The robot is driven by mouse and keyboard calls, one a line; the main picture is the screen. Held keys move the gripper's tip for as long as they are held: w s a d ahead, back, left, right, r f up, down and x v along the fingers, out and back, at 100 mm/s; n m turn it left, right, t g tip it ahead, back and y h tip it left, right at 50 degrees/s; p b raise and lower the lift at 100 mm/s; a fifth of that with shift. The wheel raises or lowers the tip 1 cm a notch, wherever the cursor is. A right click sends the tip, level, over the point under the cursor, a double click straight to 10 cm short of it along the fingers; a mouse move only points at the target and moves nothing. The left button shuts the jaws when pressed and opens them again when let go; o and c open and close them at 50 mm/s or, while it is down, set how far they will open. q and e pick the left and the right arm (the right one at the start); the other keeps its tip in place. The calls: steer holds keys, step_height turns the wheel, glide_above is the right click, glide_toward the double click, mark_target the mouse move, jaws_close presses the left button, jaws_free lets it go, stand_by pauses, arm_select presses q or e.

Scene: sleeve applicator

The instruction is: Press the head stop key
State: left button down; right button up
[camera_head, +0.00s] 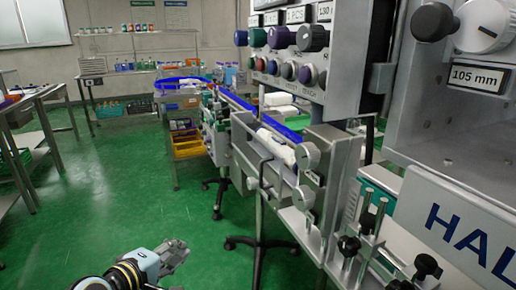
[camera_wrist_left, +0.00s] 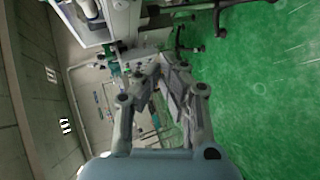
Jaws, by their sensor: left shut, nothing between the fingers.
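The control panel (camera_head: 345,55) hangs at the upper right of the head view. It carries a row of large dark, green and purple knobs (camera_head: 313,38) and a lower row of small round coloured buttons (camera_head: 287,71). The labels under the buttons are too small to read, so I cannot tell which one is the head stop key. My left gripper (camera_head: 180,252) is low at the bottom of the head view, over the green floor, well below and left of the panel. It is shut and empty; its fingers also show in the left wrist view (camera_wrist_left: 160,75). My right gripper is not in view.
A conveyor with a white roll (camera_head: 276,147) and gauge dials (camera_head: 307,156) stands below the panel. Clamp knobs (camera_head: 348,245) and a plate marked "HAL" (camera_head: 450,225) fill the lower right. Steel tables (camera_head: 35,105) stand at left. Green floor (camera_head: 120,200) between is clear.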

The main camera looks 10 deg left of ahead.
mark_target(261, 65)
arm_select(q)
steer(key=w+d+r+n+t+h+p, duration=0.1)
steer(key=d+r+n+t+h+p, duration=0.1)
steer(key=r, duration=1.6)
steer(key=w+d+r+n+t+h+p, duration=0.2)
steer(key=d+r+n+t+p, duration=0.1)
steer(key=r, duration=1.5)
steer(key=shift+r+t+p, duration=0.3)
steer(key=shift+t+p, duration=0.1)
steer(key=shift+p, duration=0.2)
steer(key=shift+w+d, duration=0.8)
steer(key=shift+d, duration=0.4)
steer(key=shift+w+d, duration=0.85)
steer(key=shift+d, duration=0.35)
steer(key=shift+w+d, duration=0.8)
steer(key=shift+d, duration=0.4)
steer(key=shift+d, duration=0.1)
steer(key=shift+w+d, duration=0.2)
steer(key=shift+d, duration=0.05)
